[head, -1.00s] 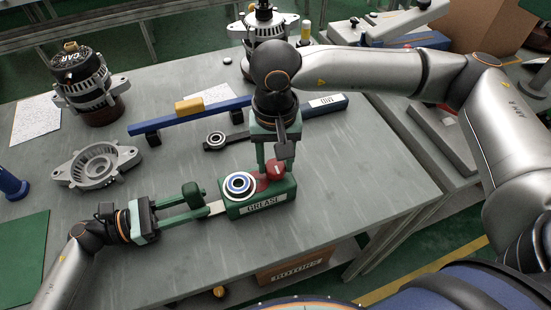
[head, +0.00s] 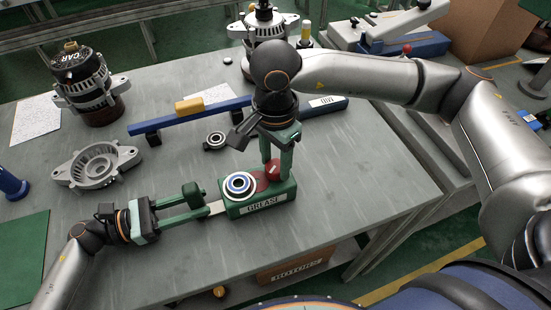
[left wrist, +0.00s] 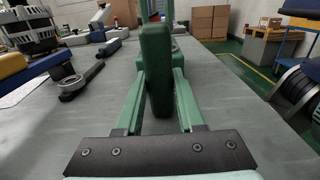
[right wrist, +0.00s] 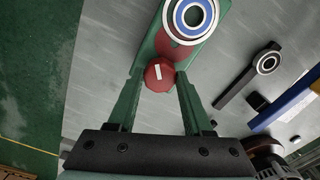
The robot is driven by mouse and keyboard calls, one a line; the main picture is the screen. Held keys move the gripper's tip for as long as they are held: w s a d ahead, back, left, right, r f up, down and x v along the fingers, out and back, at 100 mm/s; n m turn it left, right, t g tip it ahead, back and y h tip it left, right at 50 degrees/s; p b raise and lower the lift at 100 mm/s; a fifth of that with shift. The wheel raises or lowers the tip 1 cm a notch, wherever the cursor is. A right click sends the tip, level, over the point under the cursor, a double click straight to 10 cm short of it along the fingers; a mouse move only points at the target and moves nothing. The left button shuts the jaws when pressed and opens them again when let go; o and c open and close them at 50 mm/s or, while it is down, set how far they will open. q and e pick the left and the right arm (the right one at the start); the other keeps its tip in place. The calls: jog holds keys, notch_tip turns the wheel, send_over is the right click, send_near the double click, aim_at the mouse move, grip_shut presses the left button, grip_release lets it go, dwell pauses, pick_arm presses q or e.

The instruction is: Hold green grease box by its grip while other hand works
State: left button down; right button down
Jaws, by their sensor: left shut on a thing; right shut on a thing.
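The green grease box (head: 286,195), with a "GREASE" label, sits on the bench near its front edge. A ringed bearing (head: 239,185) lies on its top. Its upright green grip (head: 192,194) stands on the box's left side. My left gripper (head: 197,203) is shut on this grip; the grip (left wrist: 157,70) fills the left wrist view's middle and hides most of the box. My right gripper (head: 274,166) points down at the box's right end, shut on the red knob (head: 272,173). The knob (right wrist: 160,76) shows between the fingertips in the right wrist view.
Behind the box lie a small ring-ended tool (head: 215,141) and a blue bar (head: 200,114). A grey housing (head: 98,165) and an alternator (head: 85,80) stand at left. A green mat (head: 22,255) lies front left. The bench right of the box is clear.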

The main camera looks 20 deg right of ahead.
aim_at(276, 165)
jog(key=m, duration=0.4)
jog(key=shift+m, duration=0.3)
jog(key=m, duration=1.4)
jog(key=shift+r+m, duration=0.1)
jog(key=shift+m, duration=0.2)
jog(key=shift+c, duration=1.5)
grip_release()
notch_tip(276, 165, up, 12)
